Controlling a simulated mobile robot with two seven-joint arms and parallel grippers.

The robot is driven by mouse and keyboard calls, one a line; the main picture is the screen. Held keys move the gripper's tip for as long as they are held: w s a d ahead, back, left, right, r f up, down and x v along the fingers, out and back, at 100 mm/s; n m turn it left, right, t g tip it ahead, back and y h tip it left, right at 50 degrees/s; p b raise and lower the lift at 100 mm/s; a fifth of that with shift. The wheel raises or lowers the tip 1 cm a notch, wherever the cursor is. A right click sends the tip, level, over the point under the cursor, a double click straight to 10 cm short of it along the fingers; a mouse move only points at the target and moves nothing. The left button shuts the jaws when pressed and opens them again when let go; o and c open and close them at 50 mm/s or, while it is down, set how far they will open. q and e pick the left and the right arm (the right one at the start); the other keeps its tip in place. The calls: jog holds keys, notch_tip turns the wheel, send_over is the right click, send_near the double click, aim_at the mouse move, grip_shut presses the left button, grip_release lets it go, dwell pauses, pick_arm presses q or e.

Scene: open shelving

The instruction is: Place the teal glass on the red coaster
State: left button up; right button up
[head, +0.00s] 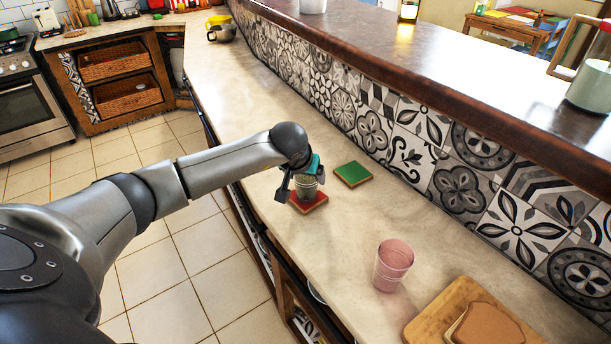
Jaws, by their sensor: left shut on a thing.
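My left gripper (303,184) is shut on the teal glass (307,189), with a finger on either side of it. The glass looks small, greenish-grey and upright, and the gripper partly covers it. It is right over the red coaster (319,203), which lies flat on the counter; its base appears to be at the coaster, but I cannot tell whether it touches. My right gripper is not in view.
A green coaster (353,173) lies just right of the red one. A pink glass (393,264) and a wooden board (432,313) with bread (487,325) are nearer on the counter (290,250). A tiled wall (410,135) bounds the right side.

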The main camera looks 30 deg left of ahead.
pick_arm(q)
jog(key=shift+f, duration=0.1)
jog(key=o, duration=1.5)
jog(key=shift+r, duration=0.2)
jog(key=shift+s+r, duration=0.15)
jog(key=shift+r, duration=0.2)
jog(key=p+v, duration=0.1)
jog(key=v, duration=1)
jog(key=shift+r, duration=0.1)
jog(key=shift+d, duration=0.1)
